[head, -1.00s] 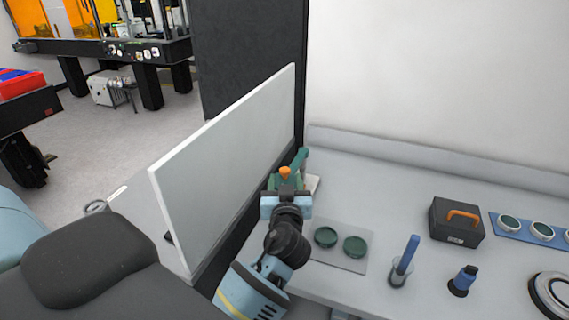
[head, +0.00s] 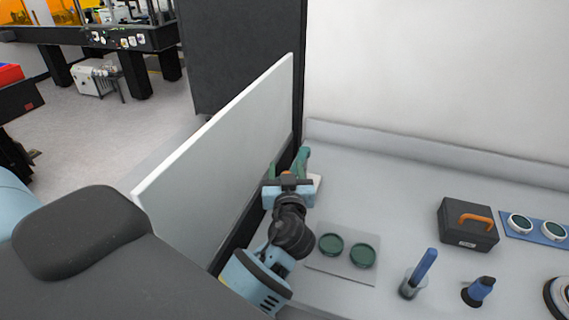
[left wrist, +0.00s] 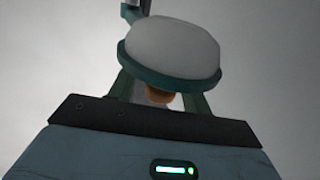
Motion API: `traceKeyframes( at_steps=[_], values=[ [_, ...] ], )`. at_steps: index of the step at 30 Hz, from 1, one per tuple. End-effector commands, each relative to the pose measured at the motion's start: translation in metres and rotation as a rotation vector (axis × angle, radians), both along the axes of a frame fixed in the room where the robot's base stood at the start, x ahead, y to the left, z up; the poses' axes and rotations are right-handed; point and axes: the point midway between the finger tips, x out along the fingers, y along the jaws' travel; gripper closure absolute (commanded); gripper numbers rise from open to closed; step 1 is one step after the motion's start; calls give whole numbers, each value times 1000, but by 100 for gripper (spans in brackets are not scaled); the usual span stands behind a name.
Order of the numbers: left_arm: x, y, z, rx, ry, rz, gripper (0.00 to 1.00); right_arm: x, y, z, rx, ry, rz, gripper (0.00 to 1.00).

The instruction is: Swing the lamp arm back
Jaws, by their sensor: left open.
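The lamp (left wrist: 172,48) shows in the left wrist view as a pale round face in a green rim, with a green arm part above it. In the head view a green part of the lamp (head: 303,158) stands beside the upright panel, mostly hidden by my left gripper (head: 287,178). An orange part (left wrist: 160,97) shows below the round face in the left wrist view, in front of my open left gripper. I cannot tell whether the fingers touch it. My right gripper is not in view.
A tall pale panel (head: 225,135) stands close on the left of my left arm.

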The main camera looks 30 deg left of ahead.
Motion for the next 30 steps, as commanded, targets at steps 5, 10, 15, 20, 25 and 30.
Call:
traceKeyframes(
  at_steps=[5,10,15,20,25,30],
  values=[
    [-1,-2,0,1,-1,1,51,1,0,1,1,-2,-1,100],
    [-1,-2,0,0,0,1,51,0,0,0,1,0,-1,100],
    [-1,-1,0,0,0,1,66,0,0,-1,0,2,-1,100],
    [-1,-1,0,0,0,1,87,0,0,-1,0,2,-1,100],
    [-1,-1,0,0,0,2,100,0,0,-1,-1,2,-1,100],
    [-1,-1,-1,-1,1,3,100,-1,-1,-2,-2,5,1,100]
  ],
)
